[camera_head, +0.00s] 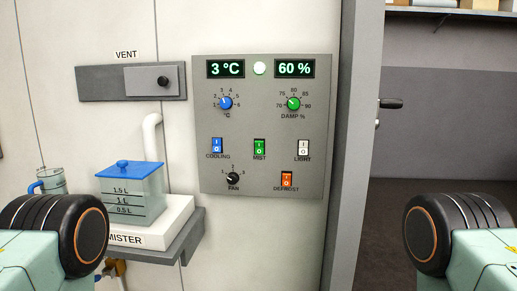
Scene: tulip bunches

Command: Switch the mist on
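A grey control panel (215,178) hangs on the pale wall in the middle of the head view. Its green MIST rocker switch (259,147) sits near the panel's centre, marked I above and O below. Which side is pressed in is too small to tell. The mister (182,211) stands on a shelf at the left, with a clear water tank under a blue lid (135,170). Neither gripper is in view; only parts of my own body show at the lower left and lower right. Nothing covers the MIST switch.
A blue COOLING switch (217,146), white LIGHT switch (303,147) and orange DEFROST switch (287,179) surround MIST. The FAN knob (233,178) is below left. Displays read 3 °C (226,69) and 60 % (294,68). A VENT slider (163,82) is left; a doorway opens right.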

